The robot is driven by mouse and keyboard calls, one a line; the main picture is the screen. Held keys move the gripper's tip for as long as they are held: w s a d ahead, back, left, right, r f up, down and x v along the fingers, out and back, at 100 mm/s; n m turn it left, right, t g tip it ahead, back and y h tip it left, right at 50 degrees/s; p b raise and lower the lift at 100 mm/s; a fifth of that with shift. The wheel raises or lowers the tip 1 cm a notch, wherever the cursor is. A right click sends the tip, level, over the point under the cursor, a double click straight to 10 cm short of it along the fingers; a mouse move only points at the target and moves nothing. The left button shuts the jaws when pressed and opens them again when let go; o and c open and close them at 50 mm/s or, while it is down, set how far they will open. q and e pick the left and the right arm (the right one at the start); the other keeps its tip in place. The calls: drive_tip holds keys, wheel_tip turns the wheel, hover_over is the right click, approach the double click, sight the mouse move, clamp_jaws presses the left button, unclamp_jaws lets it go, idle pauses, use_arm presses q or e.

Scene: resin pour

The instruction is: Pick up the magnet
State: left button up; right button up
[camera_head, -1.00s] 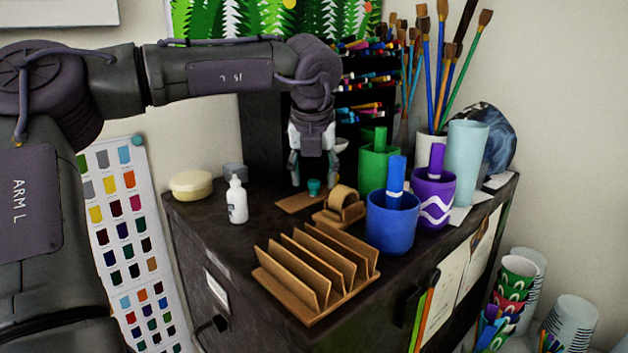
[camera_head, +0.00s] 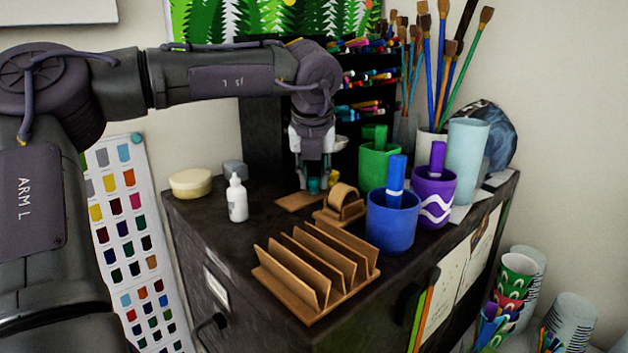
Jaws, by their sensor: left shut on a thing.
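The magnet (camera_head: 314,186) is a small teal piece at the back of the dark cabinet top, by a flat brown board. My left gripper (camera_head: 313,184) points straight down over it, with its fingers shut on the magnet's sides. The fingers hide part of the magnet, and I cannot tell whether it still touches the surface. My right gripper is not in view.
A tape roll on a brown holder (camera_head: 343,205) stands just right of the gripper. Blue (camera_head: 391,228), green (camera_head: 377,166) and purple (camera_head: 434,200) cups stand further right. A slotted brown rack (camera_head: 312,312) is in front. A white bottle (camera_head: 237,200) stands left.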

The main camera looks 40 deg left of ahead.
use_arm(q)
drive_tip(key=shift+r, duration=0.45)
drive_tip(key=r, duration=0.1)
drive_tip(key=r+b, duration=0.1)
drive_tip(key=d+r, duration=0.1)
drive_tip(key=shift+w+r+b, duration=0.25)
drive_tip(key=shift+r+b, duration=0.15)
drive_tip(key=w+d+r, duration=0.1)
drive_tip(key=d+r, duration=0.2)
drive_tip(key=d, duration=0.2)
drive_tip(key=w+d+r+p, duration=0.1)
drive_tip(key=w+d+r, duration=0.1)
drive_tip(key=d, duration=0.3)
drive_tip(key=shift+w+r, duration=0.25)
drive_tip(key=shift+r, duration=0.4)
